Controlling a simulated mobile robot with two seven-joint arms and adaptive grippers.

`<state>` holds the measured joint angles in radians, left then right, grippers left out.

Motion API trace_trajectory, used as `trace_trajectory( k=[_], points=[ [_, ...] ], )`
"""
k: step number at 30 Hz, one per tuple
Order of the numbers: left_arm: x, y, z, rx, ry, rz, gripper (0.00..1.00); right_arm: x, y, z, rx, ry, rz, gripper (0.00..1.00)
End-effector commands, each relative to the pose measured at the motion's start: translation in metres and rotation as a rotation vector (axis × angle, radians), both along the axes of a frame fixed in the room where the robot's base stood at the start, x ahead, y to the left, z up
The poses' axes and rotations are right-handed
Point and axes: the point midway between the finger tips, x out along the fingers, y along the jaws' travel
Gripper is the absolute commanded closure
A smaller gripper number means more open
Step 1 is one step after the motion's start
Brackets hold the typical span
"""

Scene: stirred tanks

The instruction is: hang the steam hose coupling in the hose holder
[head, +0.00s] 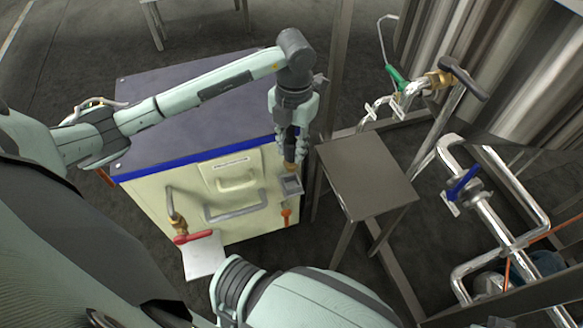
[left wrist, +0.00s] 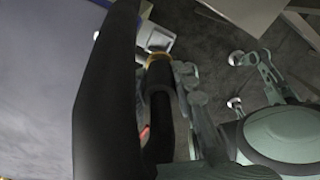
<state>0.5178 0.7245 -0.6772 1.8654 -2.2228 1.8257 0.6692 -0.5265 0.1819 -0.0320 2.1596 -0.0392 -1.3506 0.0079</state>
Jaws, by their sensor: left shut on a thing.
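My left gripper (head: 292,155) points down at the right front corner of the cream cabinet. It is shut on the steam hose coupling (head: 288,167), of which a small brass-coloured end shows below the fingers. The hose holder (head: 291,185), a small grey open box shape, is on the cabinet front just below the coupling. In the left wrist view the coupling shows as a brass ring (left wrist: 158,60) on a dark body, close to the pale grey holder (left wrist: 155,37). I cannot tell whether they touch.
The cabinet (head: 215,130) has a dark blue top, handles and a red-handled valve (head: 193,237). A small grey table (head: 366,175) stands just right of the gripper. Pipes with a blue valve handle (head: 462,183) and a large metal tank (head: 510,70) are further right.

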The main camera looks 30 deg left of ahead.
Motion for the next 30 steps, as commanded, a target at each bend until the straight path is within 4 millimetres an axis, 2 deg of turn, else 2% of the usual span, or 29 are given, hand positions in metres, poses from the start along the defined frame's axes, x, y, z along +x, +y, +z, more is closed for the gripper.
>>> trace_trajectory(
  k=[1, 3, 11, 18, 30],
  points=[
    [-0.001, -0.001, -0.013, -0.001, 0.003, 0.001, 1.0, 0.0, 0.0, 0.001, -0.001, 0.0, 0.0, 1.0],
    [0.0, -0.001, -0.025, -0.001, 0.001, 0.0, 1.0, 0.0, 0.0, 0.002, -0.002, 0.001, -0.001, 1.0],
    [0.0, 0.0, -0.046, 0.0, 0.0, -0.001, 1.0, -0.001, -0.001, 0.004, -0.003, 0.0, -0.001, 1.0],
    [0.0, 0.0, -0.077, -0.001, -0.001, -0.001, 1.0, -0.003, -0.001, 0.008, -0.005, -0.003, 0.001, 1.0],
    [0.001, 0.0, -0.081, 0.0, -0.002, -0.002, 1.0, -0.007, -0.002, 0.006, -0.009, 0.009, -0.001, 1.0]
  ],
)
